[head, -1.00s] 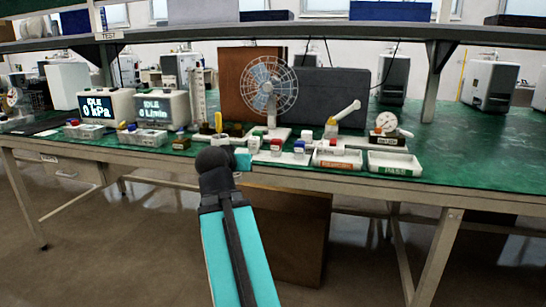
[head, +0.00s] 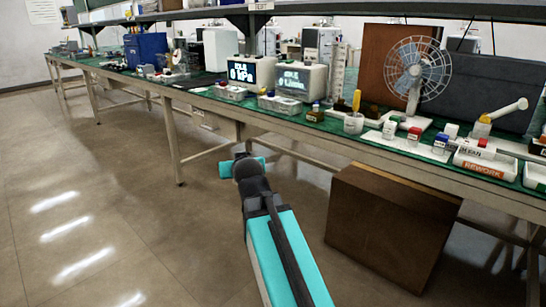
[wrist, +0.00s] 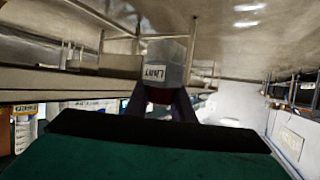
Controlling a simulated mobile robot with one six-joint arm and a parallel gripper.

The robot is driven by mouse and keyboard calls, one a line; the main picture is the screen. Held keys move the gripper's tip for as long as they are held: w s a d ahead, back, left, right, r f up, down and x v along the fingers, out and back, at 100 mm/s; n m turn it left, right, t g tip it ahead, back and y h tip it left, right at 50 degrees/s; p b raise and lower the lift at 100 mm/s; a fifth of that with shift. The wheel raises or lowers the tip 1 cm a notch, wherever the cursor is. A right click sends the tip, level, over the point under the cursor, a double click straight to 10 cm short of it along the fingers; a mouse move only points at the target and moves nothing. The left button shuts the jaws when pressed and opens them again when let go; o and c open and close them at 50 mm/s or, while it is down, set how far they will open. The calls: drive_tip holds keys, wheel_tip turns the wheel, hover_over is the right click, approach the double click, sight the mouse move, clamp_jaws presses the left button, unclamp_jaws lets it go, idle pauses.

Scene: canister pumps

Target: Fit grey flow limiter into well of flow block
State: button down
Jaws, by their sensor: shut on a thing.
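A grey flow limiter (wrist: 172,60), a block with a white label that reads upside down as "LIMIT", sits between the dark fingers of my gripper (wrist: 160,100) in the wrist view. My gripper is shut on it. In the head view my arm reaches out low in front of the bench, over the floor, and hides the fingers and the limiter. A pale low block (head: 283,104) stands on the bench before the display reading in L/min; it may be the flow block, but I cannot make out a well.
The green-topped bench (head: 205,90) runs along the right. A kPa display (head: 242,72), a fan (head: 417,78), a yellow-handled tool in a cup (head: 354,121) and a rework tray (head: 485,163) stand on it. A brown box (head: 390,222) is below. Floor at left is clear.

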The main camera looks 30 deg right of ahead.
drive_tip(key=w+a+f+n+y, duration=0.1)
drive_tip(key=a, duration=0.4)
drive_tip(key=w+a+f+n+y, duration=0.1)
drive_tip(key=a, duration=0.5)
drive_tip(key=shift+w+f+y, duration=0.25)
drive_tip(key=shift+f+y, duration=0.05)
drive_tip(key=shift+a, duration=0.1)
